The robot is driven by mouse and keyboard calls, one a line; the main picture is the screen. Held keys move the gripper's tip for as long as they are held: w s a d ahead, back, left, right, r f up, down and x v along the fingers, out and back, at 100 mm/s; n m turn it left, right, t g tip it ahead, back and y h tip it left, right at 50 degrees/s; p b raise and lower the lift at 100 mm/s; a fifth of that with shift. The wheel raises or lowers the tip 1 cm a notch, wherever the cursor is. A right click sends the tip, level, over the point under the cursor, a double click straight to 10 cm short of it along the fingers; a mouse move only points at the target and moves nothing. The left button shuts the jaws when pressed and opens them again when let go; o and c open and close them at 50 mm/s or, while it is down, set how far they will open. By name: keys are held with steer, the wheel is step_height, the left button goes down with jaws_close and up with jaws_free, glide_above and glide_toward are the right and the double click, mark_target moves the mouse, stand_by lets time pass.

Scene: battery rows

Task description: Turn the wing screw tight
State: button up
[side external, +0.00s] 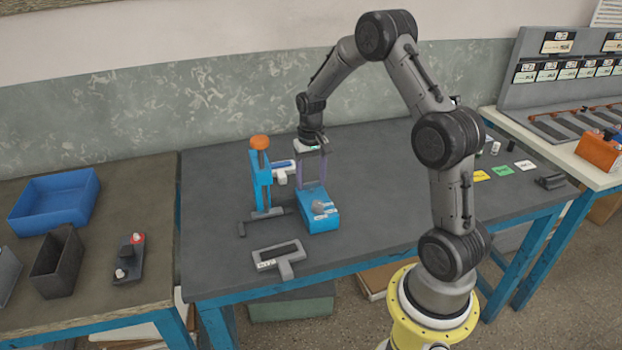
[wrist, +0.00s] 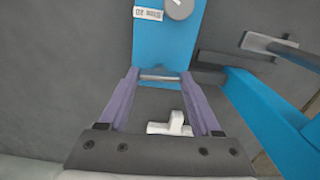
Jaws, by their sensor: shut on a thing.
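A blue block-shaped fixture (side external: 317,219) stands on the dark table, with a round grey knob (side external: 319,206) on top; in the wrist view the knob (wrist: 179,8) is at the top edge beside a small white label. My gripper (side external: 313,183) points down at the far end of this fixture. In the wrist view its two purple fingers (wrist: 159,75) are at either end of a thin grey metal bar (wrist: 160,78), which looks like the wing screw. The fingers are closed on this bar. How its threaded part sits is hidden.
A blue stand with an orange knob (side external: 260,142) rises just left of my gripper. A blue bin (side external: 55,200) is far left.

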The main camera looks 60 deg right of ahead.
steer(key=shift+r+m, duration=0.1)
steer(key=shift+m, duration=0.3)
steer(key=o, duration=1.4)
step_height(320, 180, up, 14)
steer(key=shift+f, duration=0.1)
